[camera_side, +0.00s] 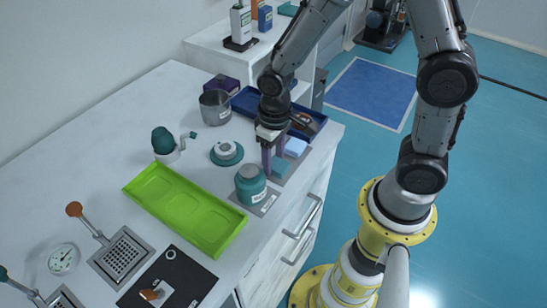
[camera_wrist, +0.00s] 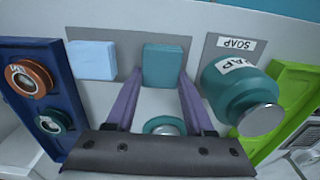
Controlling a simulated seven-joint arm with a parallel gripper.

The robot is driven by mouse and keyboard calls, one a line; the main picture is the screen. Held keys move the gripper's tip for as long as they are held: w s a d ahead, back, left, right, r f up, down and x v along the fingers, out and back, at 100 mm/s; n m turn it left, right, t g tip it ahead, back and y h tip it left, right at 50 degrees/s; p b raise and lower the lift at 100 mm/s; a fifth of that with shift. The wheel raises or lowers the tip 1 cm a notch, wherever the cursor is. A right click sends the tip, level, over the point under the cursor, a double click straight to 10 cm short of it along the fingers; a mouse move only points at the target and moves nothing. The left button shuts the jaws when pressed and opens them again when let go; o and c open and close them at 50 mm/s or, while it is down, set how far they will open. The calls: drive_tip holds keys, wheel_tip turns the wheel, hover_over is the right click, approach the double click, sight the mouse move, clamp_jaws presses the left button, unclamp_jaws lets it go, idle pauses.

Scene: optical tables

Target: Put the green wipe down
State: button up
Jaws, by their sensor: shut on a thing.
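The green wipe (camera_wrist: 162,65) is a small teal block held between the two purple fingers of my gripper (camera_wrist: 161,74). In the side view my gripper (camera_side: 273,164) points down near the right edge of the bench, and the wipe (camera_side: 281,167) shows partly behind the fingers. The wipe lies over the right part of a grey mat (camera_wrist: 122,44); I cannot tell whether it touches the mat. A light blue wipe (camera_wrist: 92,60) lies on the left part of that mat, also visible in the side view (camera_side: 296,146).
A teal soap jar (camera_wrist: 240,92) stands on its own labelled mat close to the right finger. A blue tray (camera_side: 315,120) with round items lies behind the gripper. A green tray (camera_side: 186,209), a metal beaker (camera_side: 214,108) and a teal-based round item (camera_side: 227,152) stand nearby.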

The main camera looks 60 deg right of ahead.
sight(274, 162)
drive_tip(key=shift+f, duration=0.1)
drive_tip(key=o, duration=1.3)
wheel_tip(274, 162, up, 11)
drive_tip(key=s+d+r+t, duration=0.2)
drive_tip(key=s+r, duration=0.2)
drive_tip(key=s, duration=0.2)
drive_tip(key=s+d+r+t, duration=0.2)
drive_tip(key=s+r+t, duration=0.1)
drive_tip(key=s, duration=0.4)
drive_tip(key=shift+d+r, duration=0.4)
drive_tip(key=shift+r, duration=0.4)
